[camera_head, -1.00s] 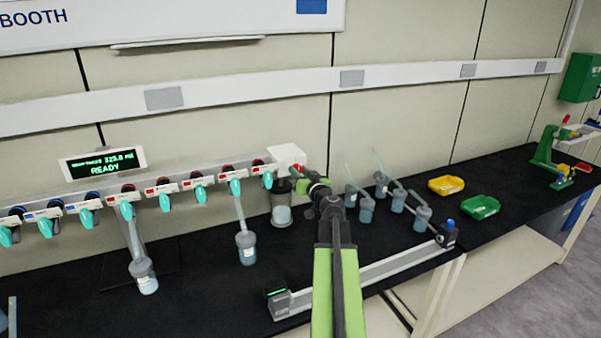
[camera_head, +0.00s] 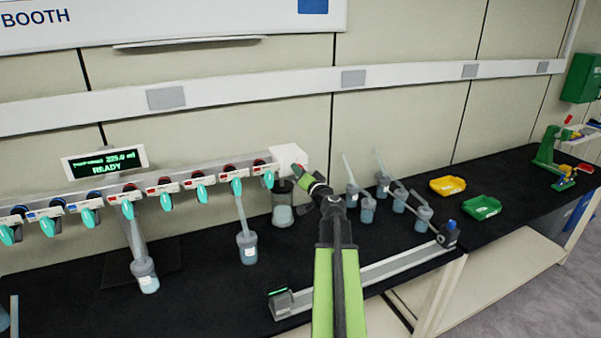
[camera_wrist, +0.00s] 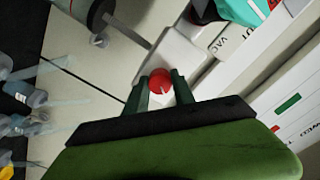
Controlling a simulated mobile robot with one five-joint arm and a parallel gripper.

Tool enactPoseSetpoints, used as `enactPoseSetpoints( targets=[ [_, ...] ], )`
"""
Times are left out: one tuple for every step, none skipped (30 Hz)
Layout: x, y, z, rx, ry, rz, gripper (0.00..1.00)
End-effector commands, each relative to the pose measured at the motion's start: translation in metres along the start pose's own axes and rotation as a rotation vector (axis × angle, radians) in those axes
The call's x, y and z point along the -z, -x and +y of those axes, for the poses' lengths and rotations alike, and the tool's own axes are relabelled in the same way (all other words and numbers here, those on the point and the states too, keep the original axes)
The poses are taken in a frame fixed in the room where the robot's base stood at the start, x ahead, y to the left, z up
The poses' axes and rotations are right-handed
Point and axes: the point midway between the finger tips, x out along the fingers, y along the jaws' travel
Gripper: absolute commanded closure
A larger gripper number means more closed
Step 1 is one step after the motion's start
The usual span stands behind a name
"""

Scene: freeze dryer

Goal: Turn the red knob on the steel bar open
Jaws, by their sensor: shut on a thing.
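The red knob (camera_wrist: 160,82) sits between my gripper's two dark fingers (camera_wrist: 161,90) in the wrist view, beside a white block. My gripper is shut on the knob. In the head view my gripper (camera_head: 302,178) reaches the white block (camera_head: 288,157) at the right end of the steel bar (camera_head: 222,168). The fingers mostly hide the knob there, and only a small red spot shows. I cannot tell the knob's turn angle.
Several teal-handled valves line the bar, with flasks hanging below. A clear cylinder (camera_head: 283,205) stands under the white block. A long rail (camera_head: 370,272) lies at the front.

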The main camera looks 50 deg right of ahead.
Motion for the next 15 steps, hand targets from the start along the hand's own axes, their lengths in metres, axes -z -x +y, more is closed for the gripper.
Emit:
enactPoseSetpoints(
  targets=[
    [0.0000,0.0007,0.0005,-0.001,-0.041,0.000,1.00],
    [0.0000,0.0007,0.0006,-0.001,-0.069,0.000,1.00],
    [0.0000,0.0007,0.0006,-0.001,-0.107,0.000,1.00],
    [0.0000,0.0007,0.0006,-0.001,-0.135,0.000,1.00],
    [0.0000,0.0007,0.0006,-0.001,-0.164,0.000,1.00],
    [0.0000,0.0008,0.0007,-0.001,-0.202,0.000,1.00],
    [0.0000,0.0008,0.0006,-0.001,-0.230,0.000,1.00],
    [0.0000,0.0008,0.0007,-0.001,-0.258,0.000,1.00],
    [0.0001,0.0008,0.0007,-0.001,-0.297,0.000,1.00],
    [0.0001,0.0008,0.0007,-0.001,-0.325,0.000,1.00],
    [0.0001,0.0009,0.0007,-0.001,-0.353,0.000,1.00],
    [0.0001,0.0009,0.0007,-0.001,-0.391,0.000,1.00],
    [0.0001,0.0009,0.0008,-0.001,-0.420,0.000,1.00],
    [0.0001,0.0009,0.0008,-0.002,-0.448,0.000,1.00],
    [0.0001,0.0010,0.0008,-0.002,-0.486,0.001,1.00]
  ],
)
